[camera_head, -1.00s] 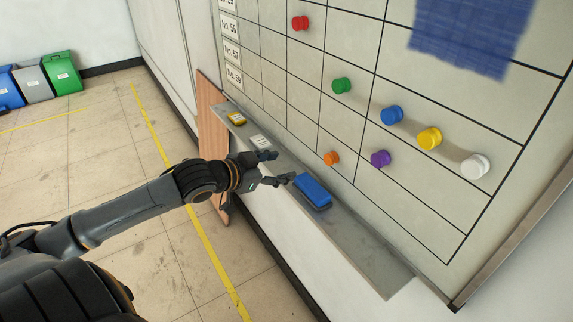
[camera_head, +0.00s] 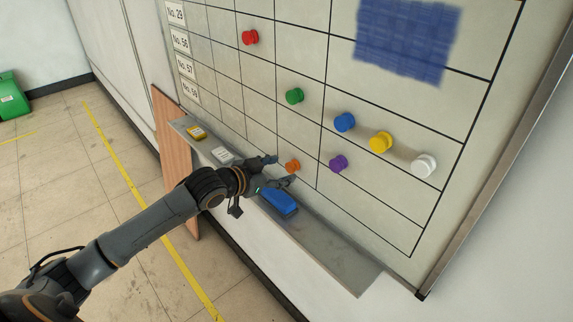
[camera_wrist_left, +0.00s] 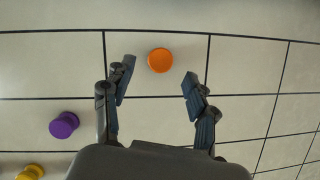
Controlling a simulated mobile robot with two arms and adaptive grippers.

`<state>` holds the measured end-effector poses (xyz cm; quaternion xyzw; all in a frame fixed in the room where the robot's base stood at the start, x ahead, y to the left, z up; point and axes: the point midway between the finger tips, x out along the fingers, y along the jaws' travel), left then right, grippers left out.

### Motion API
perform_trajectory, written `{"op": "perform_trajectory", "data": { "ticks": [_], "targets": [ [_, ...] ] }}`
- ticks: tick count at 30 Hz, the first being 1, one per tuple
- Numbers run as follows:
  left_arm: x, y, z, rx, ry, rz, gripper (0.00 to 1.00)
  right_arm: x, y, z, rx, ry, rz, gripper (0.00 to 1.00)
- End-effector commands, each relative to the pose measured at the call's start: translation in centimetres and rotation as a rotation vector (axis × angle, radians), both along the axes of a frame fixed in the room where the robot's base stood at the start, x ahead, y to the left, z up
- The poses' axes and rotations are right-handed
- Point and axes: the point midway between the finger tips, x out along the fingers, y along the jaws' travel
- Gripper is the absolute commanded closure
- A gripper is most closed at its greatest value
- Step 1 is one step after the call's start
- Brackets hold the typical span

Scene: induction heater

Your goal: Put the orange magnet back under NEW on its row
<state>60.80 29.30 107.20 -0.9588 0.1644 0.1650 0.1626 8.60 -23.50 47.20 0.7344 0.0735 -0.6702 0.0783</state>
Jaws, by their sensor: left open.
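The orange magnet (camera_head: 292,166) sits on the whiteboard (camera_head: 250,110) low in the grid, left of the purple magnet (camera_head: 337,163). My left gripper (camera_head: 279,169) is open and empty just in front of the board, with its fingertips close to the orange magnet. In the left wrist view the orange magnet (camera_wrist_left: 160,60) lies centred between and just beyond the two open fingertips (camera_wrist_left: 156,78). I cannot tell whether the fingers touch the board. No NEW heading is in view. My right gripper is not in view.
Red (camera_head: 250,37), green (camera_head: 294,96), blue (camera_head: 344,122), yellow (camera_head: 381,142) and white (camera_head: 424,166) magnets are on the board. A blue eraser (camera_head: 279,202) lies on the ledge (camera_head: 335,262) below my gripper. Blue scribble (camera_head: 408,40) covers upper cells.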

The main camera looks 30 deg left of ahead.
Motion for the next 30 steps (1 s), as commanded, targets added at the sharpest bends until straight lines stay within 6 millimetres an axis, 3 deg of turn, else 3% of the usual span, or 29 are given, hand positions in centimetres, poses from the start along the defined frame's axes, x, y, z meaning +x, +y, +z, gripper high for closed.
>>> {"op": "perform_trajectory", "data": {
  "ticks": [7, 18, 27, 30],
  "targets": [
    [2.6, -0.8, -1.0, -0.001, -0.001, 0.000, 0.43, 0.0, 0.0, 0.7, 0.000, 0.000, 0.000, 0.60],
    [3.0, -1.0, -1.3, 0.001, 0.000, -0.001, 0.43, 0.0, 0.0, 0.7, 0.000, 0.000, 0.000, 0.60],
    [3.0, -0.9, -1.3, 0.001, 0.000, 0.000, 0.99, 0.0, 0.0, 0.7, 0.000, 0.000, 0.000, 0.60],
    [3.0, -0.9, -1.3, 0.001, 0.000, 0.000, 1.00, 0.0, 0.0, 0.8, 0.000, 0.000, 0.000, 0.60]
  ]
}}
